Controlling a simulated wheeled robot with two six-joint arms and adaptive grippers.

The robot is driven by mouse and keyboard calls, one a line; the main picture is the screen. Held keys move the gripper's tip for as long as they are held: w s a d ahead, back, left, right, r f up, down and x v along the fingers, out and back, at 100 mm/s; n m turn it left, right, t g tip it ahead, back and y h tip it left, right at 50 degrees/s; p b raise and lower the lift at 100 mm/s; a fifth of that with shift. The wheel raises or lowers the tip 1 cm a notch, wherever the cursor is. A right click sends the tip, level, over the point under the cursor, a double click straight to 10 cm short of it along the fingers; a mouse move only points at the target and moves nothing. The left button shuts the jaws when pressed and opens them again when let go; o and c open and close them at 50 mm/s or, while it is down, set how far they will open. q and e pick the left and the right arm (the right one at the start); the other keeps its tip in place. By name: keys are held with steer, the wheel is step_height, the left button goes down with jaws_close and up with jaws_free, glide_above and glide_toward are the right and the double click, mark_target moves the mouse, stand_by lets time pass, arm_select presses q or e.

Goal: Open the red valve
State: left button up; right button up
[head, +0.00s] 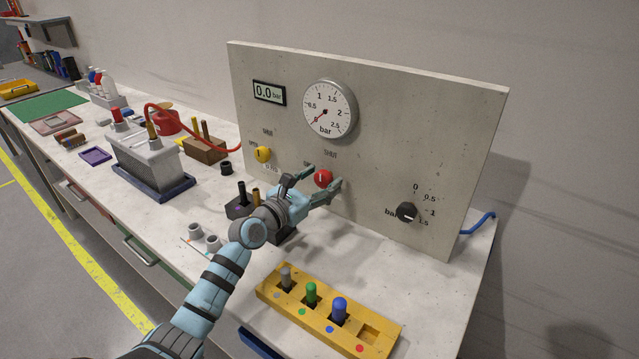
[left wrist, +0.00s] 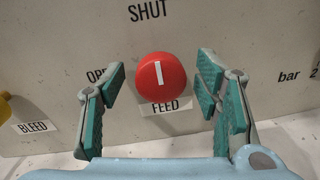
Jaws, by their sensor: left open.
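The red valve (head: 323,178) is a round knob on the upright grey panel (head: 400,130). In the left wrist view the red valve (left wrist: 161,77) has a white line that stands upright, toward the SHUT label (left wrist: 148,10). A FEED label (left wrist: 165,106) sits below it, and a partly hidden OPEN label (left wrist: 97,75) is to its left. My left gripper (head: 312,185) is open in front of the panel. In the left wrist view its fingers (left wrist: 163,98) stand on either side of the knob, apart from it. My right gripper is not in view.
A yellow valve (head: 263,154) marked BLEED is left of the red one. A black knob (head: 407,212) is at the right. The dial gauge (head: 330,108) is above, and the display (head: 269,92) reads 0.0 bar. A yellow peg holder (head: 335,311) stands on the bench in front.

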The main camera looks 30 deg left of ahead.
arm_select(q)
steer(key=c, duration=1.1)
steer(key=shift+c, duration=0.2)
steer(key=n+p, duration=0.2)
steer(key=n, duration=0.1)
steer(key=n+p, duration=0.2)
steer(key=n, duration=0.3)
steer(key=n+p, duration=0.1)
steer(key=n, duration=0.2)
steer(key=n+p, duration=0.1)
steer(key=n, duration=0.1)
steer(key=shift+f+n+t+y, duration=0.1)
steer(key=shift+n+t+y, duration=0.3)
steer(key=n+p, duration=0.1)
steer(key=n, duration=0.4)
steer(key=shift+f, duration=0.1)
